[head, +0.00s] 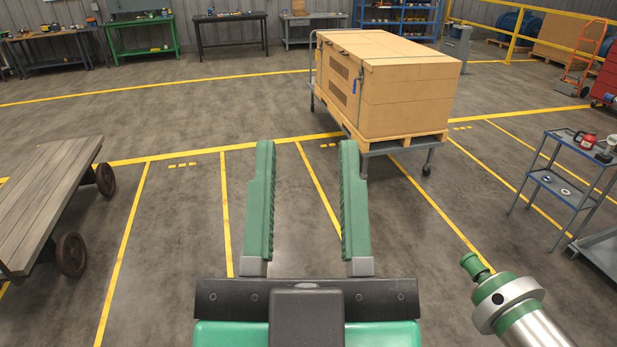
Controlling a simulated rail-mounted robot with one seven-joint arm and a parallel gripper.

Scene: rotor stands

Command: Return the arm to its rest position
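My gripper (307,148) reaches forward from the bottom middle of the head view. Its two long green fingers with ridged inner sides stand wide apart. Only bare grey floor with yellow lines shows between them, so it is open and empty. The rest of my arm is not clearly visible.
A large cardboard crate (412,98) on a wheeled cart stands ahead. A wooden flatbed cart (45,195) is at left, a small blue-grey trolley (562,190) at right. A green and silver cylinder (508,302) is at lower right; I cannot tell what it is. Workbenches line the back.

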